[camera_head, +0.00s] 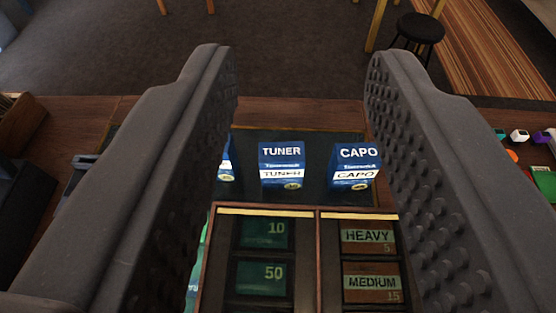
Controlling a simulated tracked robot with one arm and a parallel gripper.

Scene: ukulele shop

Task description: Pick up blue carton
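Two blue cartons stand upright between the fingers of my gripper in the picture: one marked TUNER (283,165) near the middle and one marked CAPO (354,167) to its right. A third blue carton (226,160) shows only a sliver, as the left finger hides the rest. All stand on a dark mat (310,198) on a wooden counter. My gripper (300,72) is wide open and empty. Its fingers frame the cartons, and none visibly touches them. I cannot tell its exact height above the mat.
A wooden divided tray (318,240) lies in front of the cartons, with compartments of green and brown packets. Small coloured items (519,135) lie at the right. A dark object (25,205) stands at the left. A black stool (420,28) stands on the floor beyond the counter.

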